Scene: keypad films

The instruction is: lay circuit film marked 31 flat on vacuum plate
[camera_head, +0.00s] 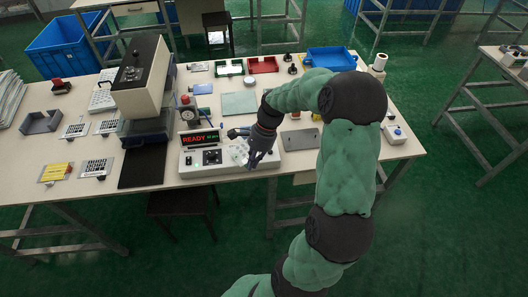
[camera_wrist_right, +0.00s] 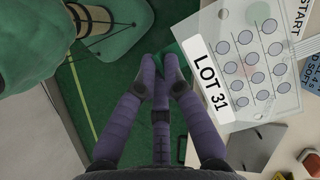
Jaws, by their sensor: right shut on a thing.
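The circuit film is a clear sheet with rows of grey dots and a white label reading LOT 31; it shows in the right wrist view (camera_wrist_right: 250,62) and, small, in the head view (camera_head: 238,152). My right gripper (camera_head: 247,149) is shut on it at the label edge, over the right part of the white unit with a red READY display. The purple fingers also show in the right wrist view (camera_wrist_right: 163,72). The film's height over the unit is unclear. I cannot tell for sure which surface is the vacuum plate. My left gripper is not in view.
The white READY unit (camera_head: 195,164) stands at the table's front edge. A grey plate (camera_head: 300,140) lies right of it and a pale green square (camera_head: 239,103) behind it. A tall press (camera_head: 140,85) stands left. Other films (camera_head: 96,168) lie at far left.

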